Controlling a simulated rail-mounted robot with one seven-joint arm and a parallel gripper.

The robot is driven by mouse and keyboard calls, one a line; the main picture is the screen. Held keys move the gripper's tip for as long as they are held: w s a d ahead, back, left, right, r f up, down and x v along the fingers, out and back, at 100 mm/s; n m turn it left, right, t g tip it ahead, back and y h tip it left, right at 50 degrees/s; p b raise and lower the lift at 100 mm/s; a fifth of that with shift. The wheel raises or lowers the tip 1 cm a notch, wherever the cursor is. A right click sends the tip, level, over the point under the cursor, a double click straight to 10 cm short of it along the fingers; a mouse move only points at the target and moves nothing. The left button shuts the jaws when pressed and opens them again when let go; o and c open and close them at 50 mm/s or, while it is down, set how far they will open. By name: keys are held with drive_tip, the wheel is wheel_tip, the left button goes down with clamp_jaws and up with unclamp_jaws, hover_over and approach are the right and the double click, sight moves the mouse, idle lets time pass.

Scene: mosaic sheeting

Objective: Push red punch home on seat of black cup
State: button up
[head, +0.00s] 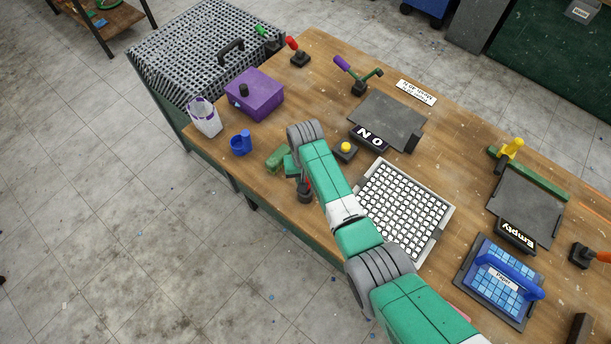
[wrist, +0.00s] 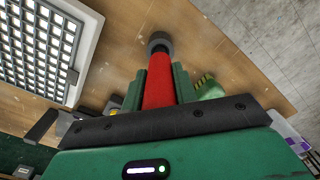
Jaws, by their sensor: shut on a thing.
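My gripper (wrist: 160,88) is shut on the red punch (wrist: 158,93), with one green finger on each side of it. The far end of the punch meets the black cup (wrist: 160,38) on the wooden table in the wrist view. In the head view the black cup (head: 304,197) stands near the table's front edge, and a little of the red punch (head: 306,182) shows just above it, beside my arm. The punch appears lined up with the cup. How deep it sits, and the seat inside, I cannot tell.
A green object (head: 278,158) lies close beside my gripper. A yellow-button box (head: 345,149) and a white tile grid (head: 402,211) are to the right. A blue mug (head: 241,143), white bucket (head: 205,118) and purple box (head: 255,93) stand to the left.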

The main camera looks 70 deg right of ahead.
drive_tip(key=shift+f+b, duration=1.4)
drive_tip(key=shift+f, duration=0.4)
drive_tip(key=o, duration=1.1)
drive_tip(key=shift+c, duration=0.2)
wheel_tip(320, 180, up, 8)
drive_tip(key=shift+f+p, duration=0.1)
drive_tip(key=shift+p, duration=0.2)
